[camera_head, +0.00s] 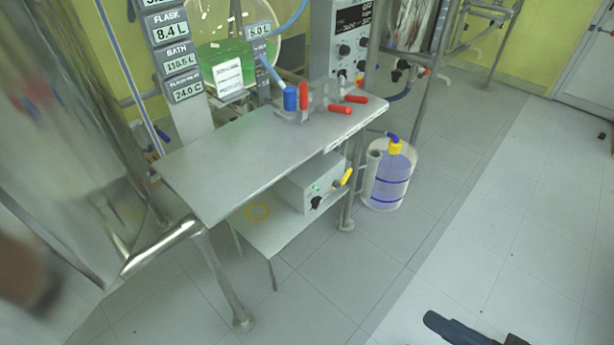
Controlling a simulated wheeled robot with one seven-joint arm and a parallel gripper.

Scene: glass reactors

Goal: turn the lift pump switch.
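A light grey box (308,184) sits on the lower shelf under the steel table. Its front has a black knob (316,203) and a small green light (315,187); a yellow-handled valve (346,178) is at its right. I can read no label on it, so I cannot confirm that this knob is the lift pump switch. A dark blue-black part at the bottom right edge looks like the end of my gripper (455,329). It is cut off by the frame, over the floor, well apart from the box. Its opening cannot be made out.
The steel table (235,150) overhangs the lower shelf (285,231). Red-handled valves (340,109) stand on its right end. A jug of bluish liquid (388,178) stands on the floor right of the box. A control panel (350,40) is behind.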

